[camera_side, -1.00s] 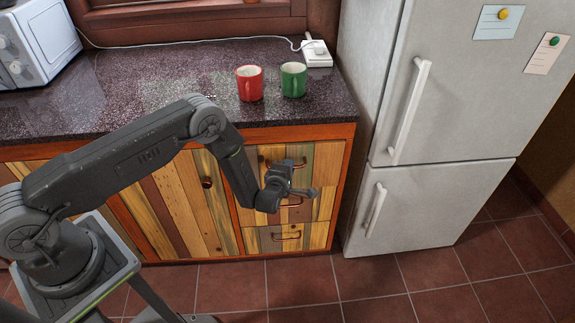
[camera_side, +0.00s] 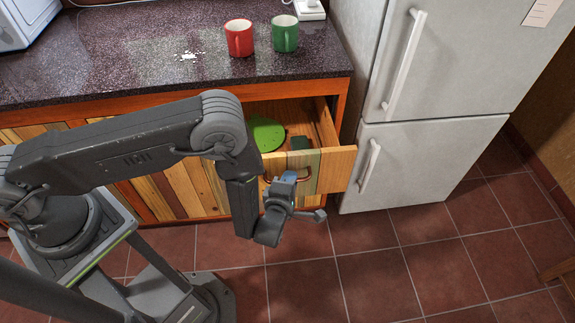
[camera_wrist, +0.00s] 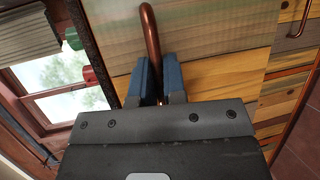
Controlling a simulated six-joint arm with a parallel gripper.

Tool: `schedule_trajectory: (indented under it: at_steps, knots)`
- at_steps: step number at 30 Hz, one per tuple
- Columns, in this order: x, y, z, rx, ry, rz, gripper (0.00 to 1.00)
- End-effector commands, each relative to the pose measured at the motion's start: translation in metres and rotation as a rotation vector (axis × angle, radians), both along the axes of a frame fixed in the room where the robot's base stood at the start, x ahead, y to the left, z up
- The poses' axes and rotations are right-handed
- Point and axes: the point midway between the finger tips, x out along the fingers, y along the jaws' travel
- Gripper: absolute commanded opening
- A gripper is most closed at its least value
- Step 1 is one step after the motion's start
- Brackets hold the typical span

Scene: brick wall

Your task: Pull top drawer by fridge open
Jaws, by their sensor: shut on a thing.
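The top drawer (camera_side: 335,170) beside the fridge is pulled out from the cabinet, with its striped wooden front and inside showing. A green round object (camera_side: 266,132) and a small dark green object (camera_side: 300,143) lie in it. My gripper (camera_side: 287,183) is at the drawer front, shut on its copper handle. In the wrist view the blue fingers of my gripper (camera_wrist: 158,80) close around the handle (camera_wrist: 151,40), in front of the drawer face (camera_wrist: 222,35). My arm hides the left part of the drawer in the side view.
The grey fridge (camera_side: 440,80) stands just right of the drawer. A red mug (camera_side: 239,40) and a green mug (camera_side: 285,36) stand on the dark countertop (camera_side: 130,60) above. Another handle (camera_wrist: 303,20) shows in the wrist view.

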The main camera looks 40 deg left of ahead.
Motion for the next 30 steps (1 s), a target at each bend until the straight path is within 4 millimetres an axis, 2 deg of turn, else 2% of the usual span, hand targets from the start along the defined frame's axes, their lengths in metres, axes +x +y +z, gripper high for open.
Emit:
schedule_trajectory:
  at_steps: [6, 17, 18, 25, 30]
  knots:
    - [-0.0091, -0.01, 0.0004, -0.001, -0.001, -0.001, 0.0]
    - [-0.0097, -0.0109, 0.0004, -0.002, -0.001, 0.0, 0.0]
    - [-0.0097, -0.0109, 0.0004, -0.002, -0.001, -0.001, 0.12]
    - [-0.0097, -0.0106, 0.0003, -0.001, 0.0, 0.0, 0.34]
    - [-0.0098, -0.0105, 0.0001, -0.001, 0.0, 0.0, 0.35]
